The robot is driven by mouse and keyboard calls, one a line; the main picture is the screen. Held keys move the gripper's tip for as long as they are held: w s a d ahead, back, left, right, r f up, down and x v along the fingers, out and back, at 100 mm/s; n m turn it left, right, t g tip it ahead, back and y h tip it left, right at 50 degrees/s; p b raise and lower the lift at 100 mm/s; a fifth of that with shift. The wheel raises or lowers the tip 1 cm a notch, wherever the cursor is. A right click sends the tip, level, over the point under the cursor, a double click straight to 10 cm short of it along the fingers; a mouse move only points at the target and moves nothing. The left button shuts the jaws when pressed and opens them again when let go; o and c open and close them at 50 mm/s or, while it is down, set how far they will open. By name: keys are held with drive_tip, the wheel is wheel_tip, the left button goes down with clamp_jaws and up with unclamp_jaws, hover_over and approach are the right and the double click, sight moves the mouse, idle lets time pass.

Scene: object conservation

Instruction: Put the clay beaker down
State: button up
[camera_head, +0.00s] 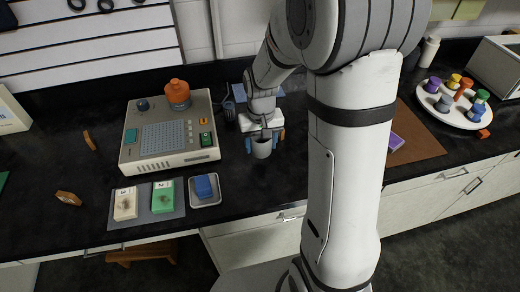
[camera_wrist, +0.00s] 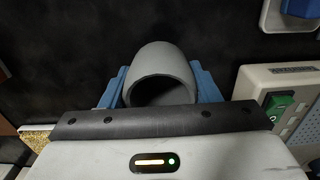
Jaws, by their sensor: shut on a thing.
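The clay beaker (camera_head: 262,149) is a small grey, open-topped cup. In the head view it is between the blue fingers of my gripper (camera_head: 262,143), over the black counter (camera_head: 260,185). In the wrist view the beaker (camera_wrist: 160,75) shows its open mouth toward the camera, with one blue finger of my gripper (camera_wrist: 160,88) against each side. The gripper is shut on it. I cannot tell whether the beaker's base touches the counter.
Left of the beaker are a beige device (camera_head: 170,135) with an orange bottle (camera_head: 178,92) on it, and a small tray (camera_head: 217,192) holding a blue block. A brown mat (camera_head: 415,135) and a white round plate (camera_head: 447,112) with several coloured pieces lie right. Counter in front of the beaker is clear.

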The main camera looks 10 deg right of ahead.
sight(260, 162)
drive_tip(key=shift+s+a+f, duration=0.1)
drive_tip(key=shift+s+f, duration=0.05)
drive_tip(key=shift+f, duration=2.2)
drive_tip(key=shift+f, duration=0.2)
drive_tip(key=o, duration=1.1)
drive_tip(key=shift+c, duration=0.2)
drive_tip(key=shift+r, duration=0.15)
